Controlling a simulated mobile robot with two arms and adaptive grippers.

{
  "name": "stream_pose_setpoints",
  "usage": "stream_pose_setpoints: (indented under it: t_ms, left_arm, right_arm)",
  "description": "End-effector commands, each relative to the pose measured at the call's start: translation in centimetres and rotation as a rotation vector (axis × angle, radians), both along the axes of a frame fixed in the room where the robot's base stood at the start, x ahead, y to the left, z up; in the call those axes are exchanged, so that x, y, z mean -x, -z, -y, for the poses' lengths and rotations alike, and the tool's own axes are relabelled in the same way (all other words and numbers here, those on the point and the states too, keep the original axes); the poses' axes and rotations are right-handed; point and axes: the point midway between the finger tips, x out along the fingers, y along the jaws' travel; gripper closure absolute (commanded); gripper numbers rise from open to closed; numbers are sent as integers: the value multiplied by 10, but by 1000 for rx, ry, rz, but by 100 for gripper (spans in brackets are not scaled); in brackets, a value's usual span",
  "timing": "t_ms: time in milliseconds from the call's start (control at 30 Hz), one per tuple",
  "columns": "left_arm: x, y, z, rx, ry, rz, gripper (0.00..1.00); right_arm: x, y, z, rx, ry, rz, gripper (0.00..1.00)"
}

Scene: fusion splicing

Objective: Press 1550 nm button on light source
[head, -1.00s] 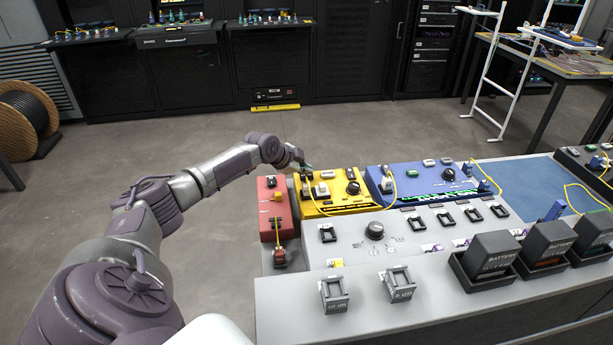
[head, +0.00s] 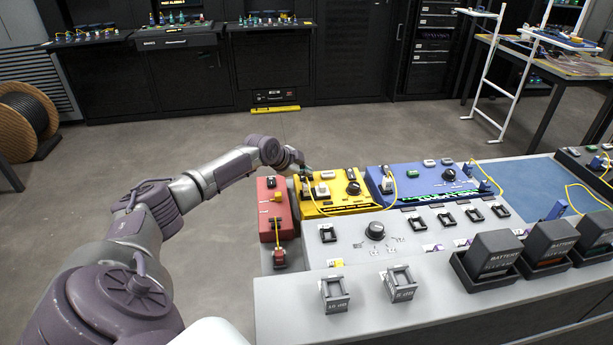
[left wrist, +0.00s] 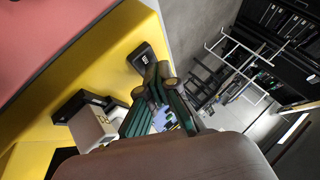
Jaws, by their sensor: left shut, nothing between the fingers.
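A yellow box (head: 345,202) with several black and white buttons and a dark knob stands between a red box (head: 270,203) and a blue box (head: 418,185). I take the yellow box for the light source; its labels are too small to read. My left gripper (head: 305,170) is at its back left corner. In the left wrist view my gripper (left wrist: 165,85) has its dark green fingers shut and empty. Its tips are just beside a black button (left wrist: 145,60) with a small pale label on the yellow surface (left wrist: 105,55). I cannot tell whether they touch. My right gripper is not in view.
A yellow cable (head: 388,190) runs from the blue box. In front lie a grey panel with a knob (head: 375,231) and battery blocks (head: 490,255). A blue mat (head: 525,180) is at the right.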

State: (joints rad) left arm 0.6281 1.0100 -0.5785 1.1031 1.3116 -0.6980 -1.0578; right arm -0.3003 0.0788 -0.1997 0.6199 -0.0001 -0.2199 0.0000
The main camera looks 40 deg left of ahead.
Motion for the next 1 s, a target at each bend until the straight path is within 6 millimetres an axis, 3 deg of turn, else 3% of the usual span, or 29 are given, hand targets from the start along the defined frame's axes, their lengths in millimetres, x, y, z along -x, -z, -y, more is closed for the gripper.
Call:
stream_pose_setpoints:
  t_ms: [300, 733, 1000]
  left_arm:
    - [0, -16, 0, 0, 0, -1, 100]
    - [0, -19, 0, 0, 0, 0, 100]
    - [0, -44, 0, -1, 1, 0, 100]
  right_arm:
    - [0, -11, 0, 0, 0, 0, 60]
    - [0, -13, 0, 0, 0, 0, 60]
    - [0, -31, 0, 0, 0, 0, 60]
